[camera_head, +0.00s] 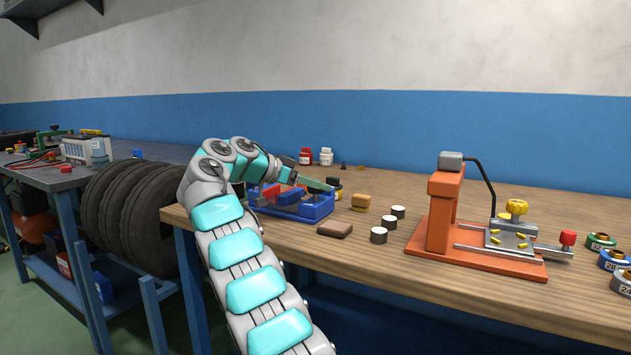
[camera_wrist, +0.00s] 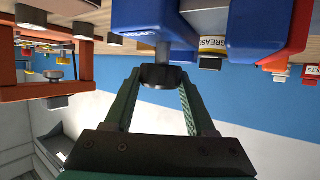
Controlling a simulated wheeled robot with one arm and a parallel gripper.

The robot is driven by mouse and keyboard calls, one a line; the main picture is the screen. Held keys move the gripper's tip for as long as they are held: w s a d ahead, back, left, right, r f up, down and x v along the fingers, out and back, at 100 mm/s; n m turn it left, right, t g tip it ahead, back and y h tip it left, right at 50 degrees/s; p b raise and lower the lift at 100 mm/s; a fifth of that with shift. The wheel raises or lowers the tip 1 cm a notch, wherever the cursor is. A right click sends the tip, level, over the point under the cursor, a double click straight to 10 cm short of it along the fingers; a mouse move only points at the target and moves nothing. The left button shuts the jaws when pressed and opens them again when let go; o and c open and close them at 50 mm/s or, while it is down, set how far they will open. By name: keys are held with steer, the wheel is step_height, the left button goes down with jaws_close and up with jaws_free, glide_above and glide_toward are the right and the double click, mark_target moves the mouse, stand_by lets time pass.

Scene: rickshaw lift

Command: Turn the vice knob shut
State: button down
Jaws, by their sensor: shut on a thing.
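The blue vice (camera_head: 318,210) with red parts stands on the wooden bench, left of the middle in the head view. Its blue body (camera_wrist: 135,15) fills the top of the wrist view, which looks upside down. The dark round vice knob (camera_wrist: 165,77) sits on a grey shaft coming out of that body. My gripper (camera_wrist: 161,72) is shut on the knob, one green finger on each side. In the head view my gripper (camera_head: 318,184) is above and beside the vice, and I cannot make out the knob there.
An orange press (camera_head: 442,210) with a yellow knob (camera_head: 516,207) stands to the right. A brown block (camera_head: 335,229) and several metal cylinders (camera_head: 379,235) lie between it and the vice. Red and white bottles (camera_head: 326,157) stand behind. Tyres (camera_head: 130,210) are left of the bench.

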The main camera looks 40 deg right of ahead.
stand_by(0.8)
steer(key=shift+c, duration=1.1)
jaws_free()
steer(key=shift+d, duration=0.1)
steer(key=shift+m, duration=0.3)
